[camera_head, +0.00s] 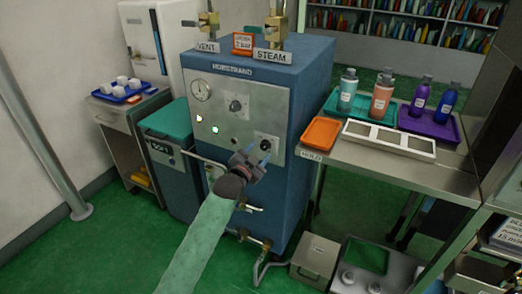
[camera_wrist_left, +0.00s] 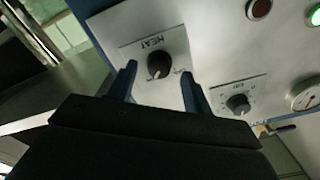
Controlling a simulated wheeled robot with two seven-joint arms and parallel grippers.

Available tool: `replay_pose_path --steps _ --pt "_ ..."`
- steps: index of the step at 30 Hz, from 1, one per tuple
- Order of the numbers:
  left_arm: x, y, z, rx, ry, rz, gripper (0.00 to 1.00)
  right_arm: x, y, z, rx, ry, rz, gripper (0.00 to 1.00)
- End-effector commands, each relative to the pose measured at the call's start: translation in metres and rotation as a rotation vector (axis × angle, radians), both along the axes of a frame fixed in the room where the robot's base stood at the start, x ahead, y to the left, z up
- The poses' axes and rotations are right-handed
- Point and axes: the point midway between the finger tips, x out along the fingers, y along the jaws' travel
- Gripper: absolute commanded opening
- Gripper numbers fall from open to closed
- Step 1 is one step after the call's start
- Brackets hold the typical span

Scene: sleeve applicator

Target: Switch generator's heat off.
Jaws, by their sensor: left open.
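The generator (camera_head: 310,95) is a blue cabinet with a pale front panel. Its heat knob (camera_wrist_left: 159,64) is a round black dial on a plate lettered HEAT in the left wrist view. In the head view the heat knob (camera_head: 266,144) is at the panel's lower right, partly hidden by my gripper. My left gripper (camera_head: 257,156) is open in front of this knob. In the left wrist view its two fingers appear on either side of the knob; I cannot tell whether they touch it. The knob's setting is too small to read. My right gripper is not in view.
A second knob (camera_head: 236,105), a gauge (camera_head: 201,90) and lit lamps (camera_head: 215,130) share the panel. Valves (camera_head: 277,25) stand on top. A metal table (camera_head: 455,182) with bottles and trays is at right. A teal-lidded bin (camera_head: 165,118) stands at left.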

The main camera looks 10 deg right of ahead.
Motion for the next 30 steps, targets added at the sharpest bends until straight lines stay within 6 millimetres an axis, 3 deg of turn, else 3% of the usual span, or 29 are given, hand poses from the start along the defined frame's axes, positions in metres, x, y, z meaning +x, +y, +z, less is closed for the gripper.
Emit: replay_pose_path --steps 6,15,22,30 --pt "0.014 -0.009 -0.001 0.0 0.002 0.0 0.5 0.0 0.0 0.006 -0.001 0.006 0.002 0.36" --pt "0.016 -0.011 -0.001 0.0 0.002 0.0 0.5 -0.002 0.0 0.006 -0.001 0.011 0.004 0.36" --pt "0.016 -0.011 -0.001 0.0 0.002 0.0 0.07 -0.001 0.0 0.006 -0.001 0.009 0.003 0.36" --pt "0.016 -0.011 0.0 -0.015 0.013 -0.001 0.06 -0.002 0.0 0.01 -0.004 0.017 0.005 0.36"
